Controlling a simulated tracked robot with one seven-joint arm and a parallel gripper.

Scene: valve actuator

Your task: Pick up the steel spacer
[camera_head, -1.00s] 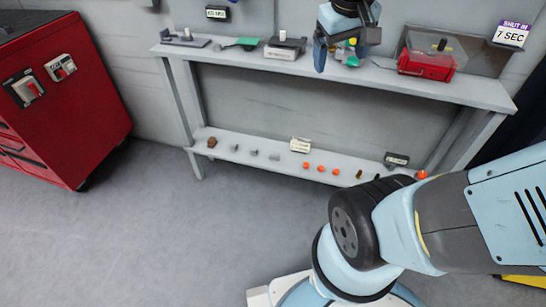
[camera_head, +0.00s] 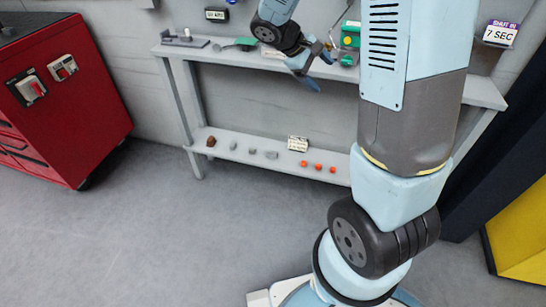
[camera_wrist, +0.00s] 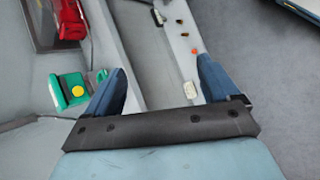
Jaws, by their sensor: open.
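Small grey pieces lie on the lower shelf (camera_head: 216,155) in the head view: a left one (camera_head: 233,146), a middle one (camera_head: 252,151) and a right one (camera_head: 271,155). One may be the steel spacer; they are too small to tell apart. My gripper (camera_head: 320,70) is open and empty in front of the upper shelf's edge, above and right of the grey pieces. In the wrist view its two blue fingers (camera_wrist: 163,64) stand wide apart with nothing between them. No grey piece is clear in that view.
Orange pieces (camera_head: 318,166) and a white label (camera_head: 297,143) are right of the grey ones. A green device (camera_head: 349,42) stands on the upper shelf (camera_head: 255,54) near my gripper. A red box (camera_wrist: 72,20) shows in the wrist view. A red cabinet (camera_head: 75,110) stands left; floor between is clear.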

